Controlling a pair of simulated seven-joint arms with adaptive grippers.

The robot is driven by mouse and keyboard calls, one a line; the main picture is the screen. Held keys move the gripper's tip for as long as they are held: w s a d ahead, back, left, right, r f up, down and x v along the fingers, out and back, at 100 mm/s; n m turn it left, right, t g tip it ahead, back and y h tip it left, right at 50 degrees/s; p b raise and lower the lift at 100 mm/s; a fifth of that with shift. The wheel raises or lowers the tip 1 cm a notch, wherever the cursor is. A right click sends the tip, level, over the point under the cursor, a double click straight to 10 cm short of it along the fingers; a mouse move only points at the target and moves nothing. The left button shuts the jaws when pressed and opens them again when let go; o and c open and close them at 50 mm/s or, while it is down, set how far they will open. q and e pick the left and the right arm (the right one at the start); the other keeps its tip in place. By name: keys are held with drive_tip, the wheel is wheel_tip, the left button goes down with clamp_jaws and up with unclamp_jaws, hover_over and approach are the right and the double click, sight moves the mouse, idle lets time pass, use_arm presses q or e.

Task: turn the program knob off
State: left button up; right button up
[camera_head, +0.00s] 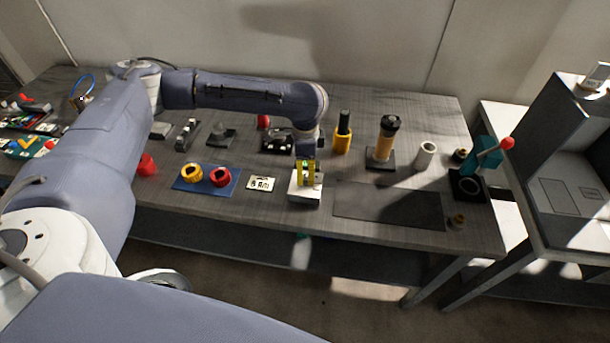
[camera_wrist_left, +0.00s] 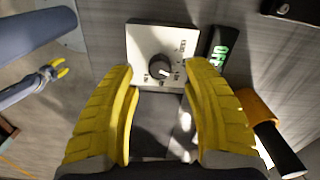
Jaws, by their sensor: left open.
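The program knob (camera_wrist_left: 159,69) is a dark round dial with a light pointer mark, on a white panel (camera_wrist_left: 140,38) with printed marks around it. In the head view the panel's white box (camera_head: 304,195) stands near the table's front edge, and the gripper hides the knob. My left gripper (camera_head: 307,175) is over the box, fingers pointing down. In the left wrist view its yellow fingers (camera_wrist_left: 163,85) are open on either side of the knob, with no clear contact. My right gripper (camera_wrist_left: 60,69) shows small in that view, apart from the table, its yellow fingers apart.
A small black display (camera_wrist_left: 221,46) with green characters adjoins the panel. A yellow holder with a black handle (camera_head: 343,135) stands behind right. A blue mat (camera_head: 205,187) with red and yellow rings lies left, beyond a printed card (camera_head: 261,184). A dark flat area (camera_head: 390,205) at right is clear.

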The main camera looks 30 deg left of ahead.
sight(306, 177)
use_arm(q)
wheel_tip(306, 177, up, 9)
drive_tip(key=shift+f, duration=0.15)
drive_tip(key=shift+f, duration=0.1)
idle(0.4)
drive_tip(key=shift+s+a+f+n+g+h, duration=0.15)
drive_tip(key=shift+s+a+f, duration=0.1)
drive_tip(key=shift+f, duration=0.3)
drive_tip(key=shift+s+a+f+n+g+h, duration=0.15)
drive_tip(key=shift+s+f, duration=0.1)
drive_tip(key=shift+f, duration=0.25)
drive_tip(key=w+a+r+m+h, duration=0.3)
drive_tip(key=a+r+m+h, duration=0.1)
drive_tip(key=a+r+m, duration=0.15)
drive_tip(key=d+f+m, duration=0.1)
drive_tip(key=d+f, duration=0.1)
drive_tip(key=f, duration=0.3)
drive_tip(key=s+d+f+m, duration=0.1)
drive_tip(key=d+f, duration=0.1)
drive_tip(key=f, duration=0.3)
drive_tip(key=s+d+f+m, duration=0.1)
drive_tip(key=d+f, duration=0.1)
drive_tip(key=f, duration=0.3)
drive_tip(key=shift+d+f, duration=0.25)
drive_tip(key=shift+d, duration=0.05)
